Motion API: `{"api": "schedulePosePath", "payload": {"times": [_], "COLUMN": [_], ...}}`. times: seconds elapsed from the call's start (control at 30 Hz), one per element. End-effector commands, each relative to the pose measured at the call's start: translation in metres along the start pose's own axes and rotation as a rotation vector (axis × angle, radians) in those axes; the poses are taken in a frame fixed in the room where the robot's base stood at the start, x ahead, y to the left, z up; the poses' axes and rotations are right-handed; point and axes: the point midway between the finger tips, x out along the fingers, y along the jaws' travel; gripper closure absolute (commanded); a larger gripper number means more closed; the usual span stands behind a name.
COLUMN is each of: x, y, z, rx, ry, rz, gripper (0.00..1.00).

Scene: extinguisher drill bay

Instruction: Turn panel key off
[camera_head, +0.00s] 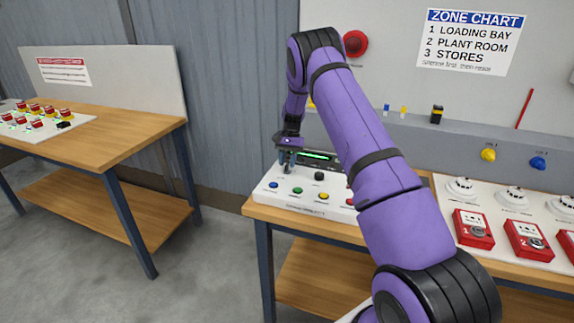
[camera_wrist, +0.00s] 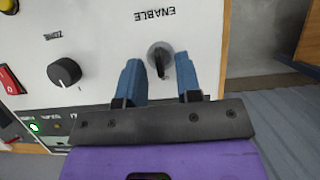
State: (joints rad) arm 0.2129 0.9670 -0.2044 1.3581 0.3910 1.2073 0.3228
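The ENABLE key switch (camera_wrist: 159,58) is a round dark grey lock with a narrow key piece standing up in it, on a white panel. My gripper (camera_wrist: 158,80) has blue fingers, one on each side of the key, with a visible gap on both sides. It is open and holds nothing. In the head view my gripper (camera_head: 287,160) is low over the left end of the white control panel (camera_head: 306,208), and the key is hidden there.
The panel carries a black ZONE knob (camera_wrist: 64,72), a red rocker switch (camera_wrist: 10,80), a lit green display (camera_head: 318,156) and several coloured buttons. Red call points (camera_head: 473,230) and white detectors stand to the right. Another bench (camera_head: 110,130) is at the left, with clear floor between.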

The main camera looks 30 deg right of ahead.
Motion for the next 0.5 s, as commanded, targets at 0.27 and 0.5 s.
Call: {"api": "schedulePosePath", "payload": {"times": [0.27, 0.5], "x": [-0.053, -0.086], "y": [0.000, 0.000], "z": [-0.001, -0.001], "rx": [-0.001, -0.001], "ry": [0.003, 0.003], "rz": [-0.002, -0.001], "gripper": [0.68, 0.68]}}
